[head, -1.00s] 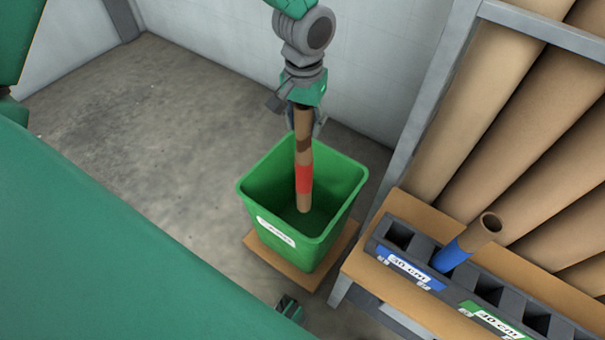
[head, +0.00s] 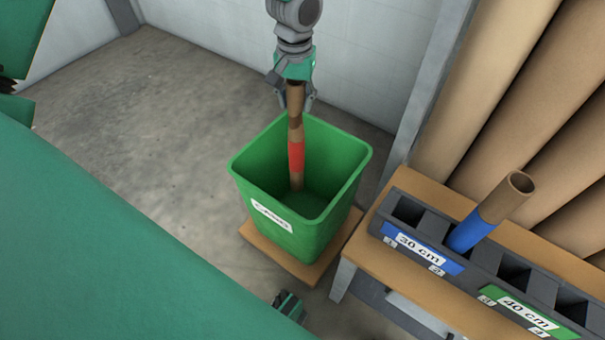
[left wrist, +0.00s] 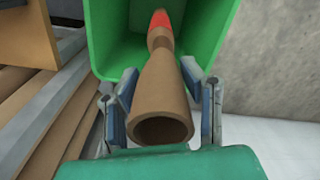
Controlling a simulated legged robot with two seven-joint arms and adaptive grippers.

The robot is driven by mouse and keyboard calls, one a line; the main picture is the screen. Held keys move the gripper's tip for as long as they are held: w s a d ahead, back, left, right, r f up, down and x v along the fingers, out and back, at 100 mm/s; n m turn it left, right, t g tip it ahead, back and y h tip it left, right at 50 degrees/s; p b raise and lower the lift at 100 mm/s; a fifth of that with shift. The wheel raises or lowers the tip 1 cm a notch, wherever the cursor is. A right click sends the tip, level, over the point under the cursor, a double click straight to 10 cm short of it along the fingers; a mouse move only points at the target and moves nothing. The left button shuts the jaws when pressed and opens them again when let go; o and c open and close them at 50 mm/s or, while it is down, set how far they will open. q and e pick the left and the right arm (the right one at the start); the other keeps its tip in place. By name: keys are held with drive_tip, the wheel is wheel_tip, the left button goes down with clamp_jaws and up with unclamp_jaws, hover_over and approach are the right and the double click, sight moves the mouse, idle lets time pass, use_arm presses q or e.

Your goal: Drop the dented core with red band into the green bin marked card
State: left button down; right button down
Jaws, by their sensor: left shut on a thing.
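The dented core (head: 297,130) is a brown cardboard tube with a red band and a pinched, darker stretch above the band. My left gripper (head: 296,97) is shut on its upper end and holds it nearly upright over the green bin (head: 239,185). The core's lower end is inside the bin's opening; I cannot tell whether it touches the floor of the bin. The bin has a white label whose print is hard to read. In the left wrist view the core's open end (left wrist: 175,95) shows between the fingers, with the red band farther off over the bin (left wrist: 105,40).
The bin stands on a brown board (head: 275,262) on the concrete floor. To the right, a wooden bench (head: 395,287) carries a dark slotted rack (head: 432,223) with 30 cm and 40 cm labels. A blue-banded core (head: 500,200) leans in it. Large rolls (head: 505,80) stand behind.

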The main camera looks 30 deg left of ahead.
use_arm(q)
drive_tip(key=shift+a+f, duration=0.25)
drive_tip(key=shift+a, duration=0.2)
drive_tip(key=c, duration=0.9)
unclamp_jaws()
drive_tip(key=shift+a, duration=0.25)
drive_tip(key=shift+d, duration=0.4)
drive_tip(key=shift+d+r, duration=0.1)
drive_tip(key=shift+r, duration=0.2)
drive_tip(key=r, duration=1)
drive_tip(key=shift+a, duration=0.35)
drive_tip(key=shift+d+r, duration=0.25)
drive_tip(key=shift+r, duration=0.4)
use_arm(e)
drive_tip(key=shift+a, duration=0.2)
use_arm(q)
drive_tip(key=shift+a, duration=0.25)
use_arm(e)
drive_tip(key=shift+a, duration=0.15)
